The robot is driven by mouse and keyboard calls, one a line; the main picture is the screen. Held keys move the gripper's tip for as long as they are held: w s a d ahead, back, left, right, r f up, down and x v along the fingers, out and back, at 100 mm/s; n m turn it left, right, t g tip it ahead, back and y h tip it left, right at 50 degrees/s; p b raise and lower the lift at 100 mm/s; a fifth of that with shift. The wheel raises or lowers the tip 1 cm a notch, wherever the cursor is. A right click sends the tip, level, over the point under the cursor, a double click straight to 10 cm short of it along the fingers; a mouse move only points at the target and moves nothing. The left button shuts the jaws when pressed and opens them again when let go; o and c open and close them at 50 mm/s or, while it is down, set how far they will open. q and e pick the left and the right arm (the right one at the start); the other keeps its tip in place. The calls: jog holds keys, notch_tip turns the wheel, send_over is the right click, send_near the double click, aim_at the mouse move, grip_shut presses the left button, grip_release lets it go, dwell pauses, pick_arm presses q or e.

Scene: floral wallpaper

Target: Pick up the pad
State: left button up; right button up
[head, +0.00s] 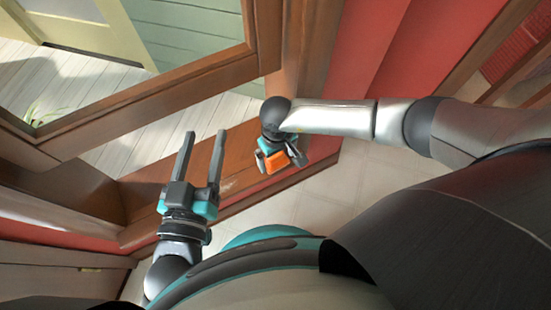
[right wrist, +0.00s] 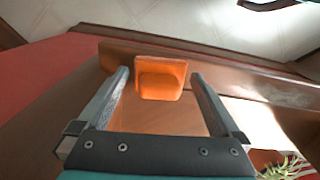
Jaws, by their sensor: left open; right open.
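The pad is a small bright orange, roughly square thing with a sunken middle. In the right wrist view the pad (right wrist: 160,79) lies on a brown wooden ledge, framed between the fingertips of my right gripper (right wrist: 160,74), with gaps on both sides. In the head view the pad (head: 272,163) shows at the right gripper (head: 281,158), which partly covers it. The right gripper is open; whether its fingers reach down around the pad cannot be told. My left gripper (head: 205,133) is open and empty, left of the pad, fingers pointing up the picture.
The wooden ledge (head: 150,190) runs along a window or door frame (head: 150,95) beside red walls (head: 385,50). Pale floor tiles (head: 345,185) lie on the near side. A spiky green plant (right wrist: 283,168) shows at the lower right of the right wrist view.

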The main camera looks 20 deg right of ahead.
dwell(0.3)
jog(key=c, duration=1.1)
jog(key=shift+r, duration=0.15)
jog(key=shift+c, duration=0.2)
